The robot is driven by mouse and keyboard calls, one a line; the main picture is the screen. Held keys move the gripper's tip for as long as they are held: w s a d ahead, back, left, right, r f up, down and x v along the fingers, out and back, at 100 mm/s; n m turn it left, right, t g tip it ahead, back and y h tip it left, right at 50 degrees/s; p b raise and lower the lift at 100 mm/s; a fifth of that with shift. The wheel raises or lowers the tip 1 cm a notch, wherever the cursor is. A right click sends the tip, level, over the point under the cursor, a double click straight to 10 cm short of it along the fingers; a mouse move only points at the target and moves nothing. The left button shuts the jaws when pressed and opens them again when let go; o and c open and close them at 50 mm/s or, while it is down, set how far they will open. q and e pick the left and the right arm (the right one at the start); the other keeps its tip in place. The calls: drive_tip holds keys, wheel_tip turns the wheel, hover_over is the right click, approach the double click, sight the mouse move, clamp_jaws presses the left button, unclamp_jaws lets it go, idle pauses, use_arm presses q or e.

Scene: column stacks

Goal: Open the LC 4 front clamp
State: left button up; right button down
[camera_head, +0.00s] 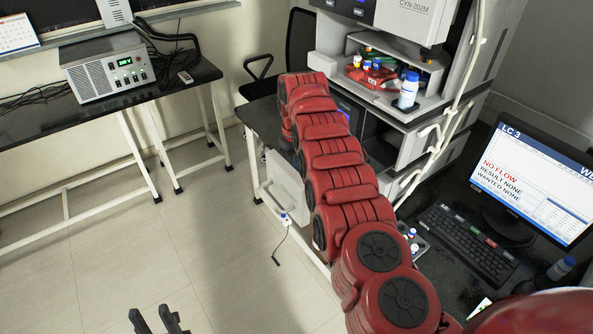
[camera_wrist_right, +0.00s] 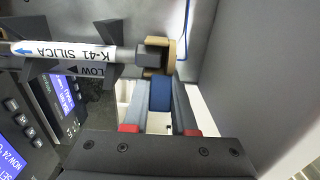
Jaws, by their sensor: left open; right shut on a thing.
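In the right wrist view, my right gripper (camera_wrist_right: 160,84) is shut on a small blue block (camera_wrist_right: 160,96), which sits between its two fingers. Just beyond the fingertips, a tan clip-like piece (camera_wrist_right: 167,52) is at the end of a column (camera_wrist_right: 75,52) labelled "K-41 SILICA". A black holder (camera_wrist_right: 112,62) grips the column to the left. No "LC 4" label is readable, so I cannot tell whether the blue block belongs to the front clamp. In the head view, my red right arm hides the right gripper. My left gripper (camera_head: 151,316) is open and empty at the bottom edge, above the floor.
In the right wrist view, lit instrument panels (camera_wrist_right: 60,95) stand close on the left and a grey wall on the right. In the head view, a monitor (camera_head: 540,185) reads "LC 3". A bench with a power unit (camera_head: 108,75) is at left; the floor between is clear.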

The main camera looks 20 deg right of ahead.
idle(0.3)
drive_tip(key=c, duration=0.7)
unclamp_jaws()
drive_tip(key=shift+r, duration=0.1)
